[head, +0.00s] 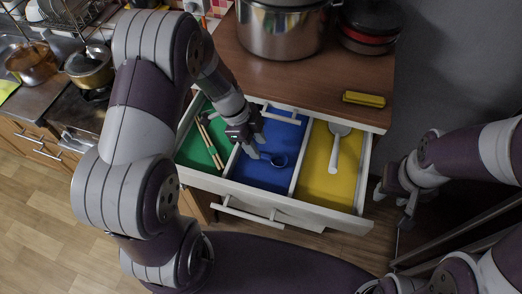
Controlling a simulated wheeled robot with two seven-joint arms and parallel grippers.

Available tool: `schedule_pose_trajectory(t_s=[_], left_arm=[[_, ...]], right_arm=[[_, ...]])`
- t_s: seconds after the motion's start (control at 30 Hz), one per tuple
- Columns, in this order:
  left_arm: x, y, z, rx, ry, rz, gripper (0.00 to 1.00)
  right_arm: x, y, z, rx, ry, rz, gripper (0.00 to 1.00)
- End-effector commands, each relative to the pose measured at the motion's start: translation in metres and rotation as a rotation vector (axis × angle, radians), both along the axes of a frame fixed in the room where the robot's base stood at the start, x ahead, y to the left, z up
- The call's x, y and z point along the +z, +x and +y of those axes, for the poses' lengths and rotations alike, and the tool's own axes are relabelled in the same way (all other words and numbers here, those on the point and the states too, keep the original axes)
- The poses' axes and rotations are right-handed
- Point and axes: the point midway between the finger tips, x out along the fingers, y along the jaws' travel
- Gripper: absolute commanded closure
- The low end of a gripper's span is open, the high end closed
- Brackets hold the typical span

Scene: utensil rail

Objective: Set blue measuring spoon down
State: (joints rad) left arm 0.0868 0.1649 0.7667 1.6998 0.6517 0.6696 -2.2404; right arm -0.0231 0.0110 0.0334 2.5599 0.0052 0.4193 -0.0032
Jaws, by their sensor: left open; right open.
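The small blue measuring spoon (280,161) lies in the blue middle compartment (255,176) of an open drawer. Its round bowl shows; its handle is hard to make out against the blue floor. My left gripper (257,146) reaches down into this compartment, just up and left of the spoon's bowl. It is open, and I see nothing held in it. My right gripper (393,204) is open and empty, outside the drawer on the right.
The green left compartment (193,151) holds thin wooden sticks (210,143). The yellow right compartment (318,180) holds a white-handled utensil (335,152). On the counter above are a large pot (282,32), dark stacked pans (370,25) and a yellow block (364,99).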

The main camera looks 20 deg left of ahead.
Motion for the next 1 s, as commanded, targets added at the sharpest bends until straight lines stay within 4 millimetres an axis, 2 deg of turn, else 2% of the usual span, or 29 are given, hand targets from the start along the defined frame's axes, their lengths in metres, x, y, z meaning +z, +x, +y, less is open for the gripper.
schedule_pose_trajectory(t_s=[0.2, 0.37, 0.43, 0.53, 0.63, 0.7, 0.8, 0.9, 1.0], left_arm=[[0.049, 0.002, 0.022, 0.001, 0.002, -0.005, 0.59], [0.069, 0.001, 0.029, 0.01, 0.003, 0.003, 0.59], [0.072, -0.005, 0.031, 0.08, 0.03, 0.034, 0.59], [0.073, -0.023, 0.033, 0.345, 0.122, 0.12, 0.59], [0.072, -0.048, 0.037, 0.731, 0.221, 0.183, 0.59], [0.072, -0.064, 0.04, 0.991, 0.257, 0.199, 0.59], [0.071, -0.081, 0.042, 1.292, 0.258, 0.201, 0.59], [0.07, -0.092, 0.042, 1.48, 0.237, 0.201, 0.59], [0.07, -0.096, 0.043, 1.56, 0.222, 0.203, 0.59]], right_arm=[[-0.011, 0.0, 0.0, 0.0, 0.0, 0.0, 0.57], [-0.014, 0.0, 0.0, 0.0, 0.0, 0.0, 0.57], [-0.014, 0.0, 0.0, 0.0, 0.0, 0.0, 0.57], [-0.013, 0.0, 0.0, 0.0, 0.0, 0.0, 0.57], [-0.013, 0.0, 0.0, 0.0, 0.0, 0.0, 0.57], [-0.013, 0.0, 0.0, 0.0, 0.0, 0.0, 0.57], [-0.013, 0.0, 0.0, 0.0, 0.0, 0.0, 0.57], [-0.013, 0.0, 0.0, 0.0, 0.0, 0.0, 0.57], [-0.013, 0.0, 0.0, 0.0, 0.0, 0.0, 0.57]])
